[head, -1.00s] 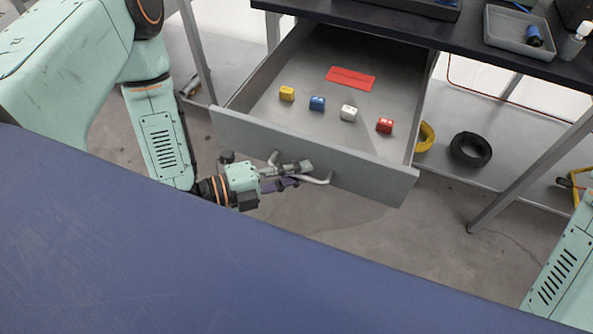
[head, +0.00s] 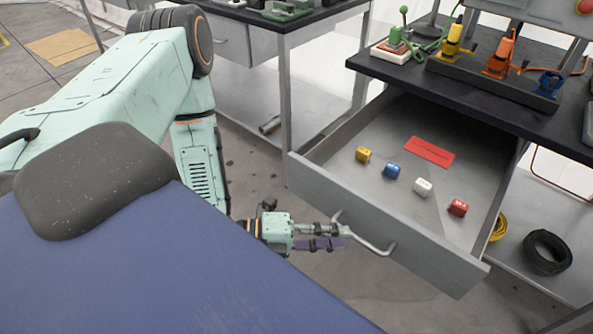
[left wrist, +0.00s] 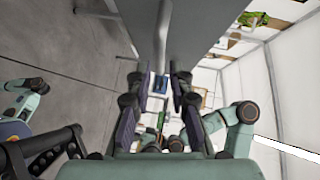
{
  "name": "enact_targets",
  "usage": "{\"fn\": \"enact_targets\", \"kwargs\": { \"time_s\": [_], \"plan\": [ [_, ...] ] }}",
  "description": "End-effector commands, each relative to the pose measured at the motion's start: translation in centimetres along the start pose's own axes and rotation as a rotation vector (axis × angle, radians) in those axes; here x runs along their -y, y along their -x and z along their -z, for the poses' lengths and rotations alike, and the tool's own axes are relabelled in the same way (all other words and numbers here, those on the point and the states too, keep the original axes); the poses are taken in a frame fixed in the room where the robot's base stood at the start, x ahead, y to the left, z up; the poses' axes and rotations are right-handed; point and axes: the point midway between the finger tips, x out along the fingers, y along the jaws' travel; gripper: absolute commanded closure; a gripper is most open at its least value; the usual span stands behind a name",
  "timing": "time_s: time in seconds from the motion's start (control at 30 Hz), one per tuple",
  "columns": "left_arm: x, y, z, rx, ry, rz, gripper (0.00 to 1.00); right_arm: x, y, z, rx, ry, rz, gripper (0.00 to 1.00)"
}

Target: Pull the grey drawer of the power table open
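The grey drawer (head: 385,222) of the power table (head: 470,95) stands pulled out well beyond the dark tabletop, and its inside shows. A bar handle (head: 372,244) is on its front. My left gripper (head: 342,237) is at the left end of the handle, its fingers apart. In the left wrist view my left gripper (left wrist: 160,80) shows two spread fingers, with the handle bar (left wrist: 163,45) ahead between them and the drawer front (left wrist: 200,25) beside it. I cannot tell whether a finger touches the handle. My right gripper is in neither view now.
Coloured devices stand on the tabletop. A black coil (head: 547,252) lies on the lower shelf. Another bench (head: 270,45) stands left.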

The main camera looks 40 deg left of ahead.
Motion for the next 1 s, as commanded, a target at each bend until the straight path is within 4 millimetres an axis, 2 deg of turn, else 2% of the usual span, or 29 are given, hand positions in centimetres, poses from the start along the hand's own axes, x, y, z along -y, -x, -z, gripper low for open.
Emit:
{"fn": "enact_targets", "kwargs": {
  "time_s": [0.5, 1.0],
  "plan": [
    [0.1, 4.3, -0.1, 0.005, 0.001, 0.003, 0.80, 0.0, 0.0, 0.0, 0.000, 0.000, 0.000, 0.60],
    [0.1, 6.7, -0.1, 0.002, 0.001, 0.003, 0.80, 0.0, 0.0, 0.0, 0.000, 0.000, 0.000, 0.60]
  ]
}}
